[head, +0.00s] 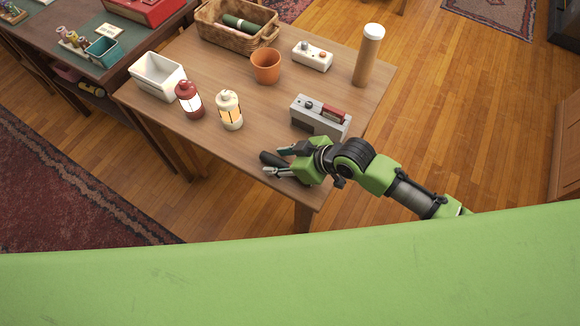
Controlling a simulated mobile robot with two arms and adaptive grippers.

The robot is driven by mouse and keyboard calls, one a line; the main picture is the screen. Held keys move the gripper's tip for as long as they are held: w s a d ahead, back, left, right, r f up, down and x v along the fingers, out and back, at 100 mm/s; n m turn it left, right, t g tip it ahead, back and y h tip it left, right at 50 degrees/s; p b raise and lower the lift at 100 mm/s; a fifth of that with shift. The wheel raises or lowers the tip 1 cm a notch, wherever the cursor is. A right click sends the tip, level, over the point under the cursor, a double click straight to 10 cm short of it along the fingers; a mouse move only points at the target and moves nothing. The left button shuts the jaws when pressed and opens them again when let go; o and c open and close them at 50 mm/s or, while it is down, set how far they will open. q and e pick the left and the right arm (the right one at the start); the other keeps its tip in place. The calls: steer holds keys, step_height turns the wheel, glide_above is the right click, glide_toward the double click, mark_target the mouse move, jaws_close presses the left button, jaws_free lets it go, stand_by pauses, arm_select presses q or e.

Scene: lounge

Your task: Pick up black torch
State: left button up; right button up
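A black torch (271,158) lies near the front edge of the wooden table. My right gripper (275,161) comes in from the right, low over the table's front corner. Its two fingers are spread, with the torch's dark end between and just beyond them. The rest of the torch is hidden by the fingers and palm, and I cannot see whether they touch it. My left gripper is not in view.
A grey box with a red item (320,117) stands just behind my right gripper. A cream lantern (229,110), red lantern (188,99) and white bin (156,76) stand left. An orange pot (266,66), wicker basket (214,32), white box (312,56) and tall cylinder (367,62) stand farther back.

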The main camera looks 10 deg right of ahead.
jaws_close()
